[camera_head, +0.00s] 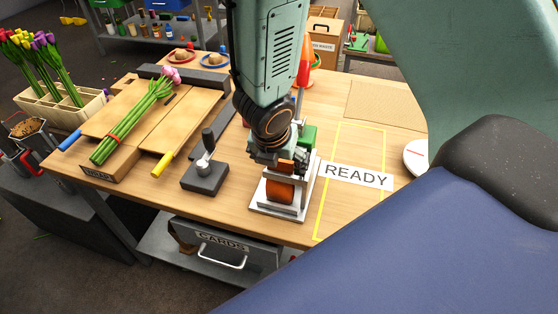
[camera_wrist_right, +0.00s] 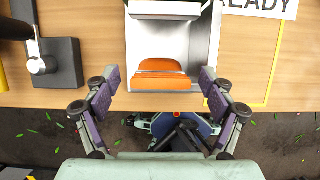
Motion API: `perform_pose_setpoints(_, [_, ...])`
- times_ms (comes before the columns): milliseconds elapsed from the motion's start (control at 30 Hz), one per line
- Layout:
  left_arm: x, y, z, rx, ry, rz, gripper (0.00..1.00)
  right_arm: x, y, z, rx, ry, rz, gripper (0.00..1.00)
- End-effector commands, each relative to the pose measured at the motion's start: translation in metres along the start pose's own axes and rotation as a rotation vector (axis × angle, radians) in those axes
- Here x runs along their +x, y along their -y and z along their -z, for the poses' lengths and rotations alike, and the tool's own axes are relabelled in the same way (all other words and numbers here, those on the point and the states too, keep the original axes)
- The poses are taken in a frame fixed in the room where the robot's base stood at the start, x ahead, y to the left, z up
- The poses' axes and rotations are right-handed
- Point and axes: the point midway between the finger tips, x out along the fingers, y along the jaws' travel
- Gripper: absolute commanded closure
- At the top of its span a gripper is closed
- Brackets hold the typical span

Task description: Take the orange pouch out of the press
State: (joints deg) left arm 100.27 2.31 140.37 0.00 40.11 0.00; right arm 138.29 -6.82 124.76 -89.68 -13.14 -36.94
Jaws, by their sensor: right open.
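The orange pouch (camera_head: 280,193) sits upright at the front of the white and grey press (camera_head: 305,190) on the wooden table. In the right wrist view the pouch (camera_wrist_right: 160,82) lies between the press's pale side walls (camera_wrist_right: 207,45). My right gripper (camera_head: 281,170) is over the press, close to the pouch. In the wrist view its two fingers (camera_wrist_right: 157,90) are spread wide, one on each side of the pouch, with gaps between. It hides part of the press and the pouch's top in the head view. My left gripper is not in view.
A black block with a lever (camera_head: 205,175) stands left of the press. A READY label (camera_head: 356,175) and a yellow outlined area (camera_head: 334,212) lie to the right. A board with tulips (camera_head: 130,120) is at the left. Below the table edge is a CARDS drawer (camera_head: 222,243).

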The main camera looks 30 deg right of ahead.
Motion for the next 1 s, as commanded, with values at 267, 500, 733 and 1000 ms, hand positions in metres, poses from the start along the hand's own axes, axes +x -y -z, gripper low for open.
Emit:
perform_pose_setpoints(267, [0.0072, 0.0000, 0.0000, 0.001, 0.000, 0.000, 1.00, 0.0054, 0.0023, 0.0033, -0.001, 0.000, 0.000, 0.17])
perform_pose_setpoints(500, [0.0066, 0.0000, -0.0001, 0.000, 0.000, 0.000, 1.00, 0.0046, 0.0017, 0.0040, -0.003, 0.000, -0.001, 0.27])
perform_pose_setpoints(733, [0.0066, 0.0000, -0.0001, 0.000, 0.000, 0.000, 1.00, 0.0047, 0.0007, 0.0039, -0.005, 0.000, -0.002, 0.47])
perform_pose_setpoints(1000, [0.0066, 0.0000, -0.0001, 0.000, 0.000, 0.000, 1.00, 0.0052, -0.0003, 0.0037, -0.005, -0.002, -0.003, 0.70])
